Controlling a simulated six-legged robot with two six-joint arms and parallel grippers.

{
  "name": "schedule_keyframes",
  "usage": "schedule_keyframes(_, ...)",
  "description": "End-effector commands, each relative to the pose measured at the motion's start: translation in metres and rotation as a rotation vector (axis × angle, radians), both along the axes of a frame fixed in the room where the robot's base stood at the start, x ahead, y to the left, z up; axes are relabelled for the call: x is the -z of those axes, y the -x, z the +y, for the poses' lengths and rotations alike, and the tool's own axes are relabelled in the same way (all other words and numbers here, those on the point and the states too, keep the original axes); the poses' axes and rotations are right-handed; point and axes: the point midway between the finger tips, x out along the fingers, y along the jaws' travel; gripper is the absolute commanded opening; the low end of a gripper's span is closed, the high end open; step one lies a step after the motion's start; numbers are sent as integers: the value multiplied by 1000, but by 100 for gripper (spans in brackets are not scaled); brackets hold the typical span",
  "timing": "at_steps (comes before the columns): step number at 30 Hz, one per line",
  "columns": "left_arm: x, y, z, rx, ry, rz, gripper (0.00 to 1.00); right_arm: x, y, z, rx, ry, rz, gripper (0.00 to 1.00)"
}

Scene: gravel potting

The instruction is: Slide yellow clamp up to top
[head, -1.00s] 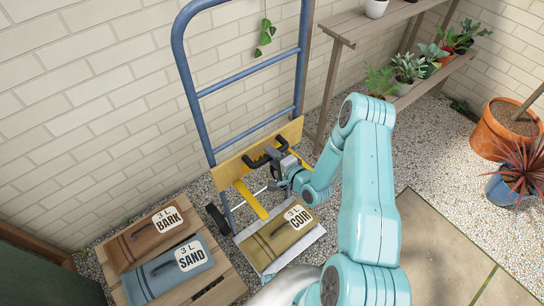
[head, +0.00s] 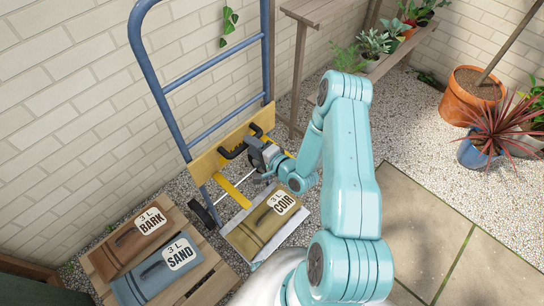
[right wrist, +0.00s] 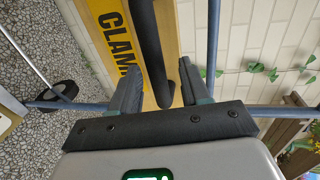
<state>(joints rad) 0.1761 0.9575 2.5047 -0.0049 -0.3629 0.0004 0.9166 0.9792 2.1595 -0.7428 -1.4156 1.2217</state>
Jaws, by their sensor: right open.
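The yellow clamp (head: 208,163) is a yellow board with a black handle (head: 236,147). It lies across the blue hand truck's frame, low down, just above the coir bag (head: 262,222). In the right wrist view its "CLAMP" lettering (right wrist: 112,28) and black handle bar (right wrist: 148,45) show close up. My right gripper (head: 256,150) is at the handle, to its right in the head view. In the right wrist view my right gripper (right wrist: 160,82) is open, with the handle bar running between its fingers. I cannot tell whether they touch it. My left gripper is not in view.
The blue hand truck (head: 158,92) leans by the brick wall, with the truck's frame bare above the clamp. Bark (head: 128,240) and sand (head: 160,275) bags lie on a wooden pallet at left. A plant shelf (head: 300,75) and pots stand right of the truck.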

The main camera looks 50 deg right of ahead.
Motion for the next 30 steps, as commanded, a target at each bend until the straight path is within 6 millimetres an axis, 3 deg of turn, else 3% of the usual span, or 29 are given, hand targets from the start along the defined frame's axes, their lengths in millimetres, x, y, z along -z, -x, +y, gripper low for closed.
schedule_keyframes(9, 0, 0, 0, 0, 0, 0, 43, -17, 84, 7, 7, -2, 1, 46)
schedule_keyframes(15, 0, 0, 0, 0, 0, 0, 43, -24, 118, 12, 4, 1, 0, 46)
schedule_keyframes(21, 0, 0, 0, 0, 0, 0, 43, -28, 130, 14, 0, 1, -2, 46)
schedule_keyframes(30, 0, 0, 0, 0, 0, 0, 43, -28, 130, 14, 0, 1, -3, 46)
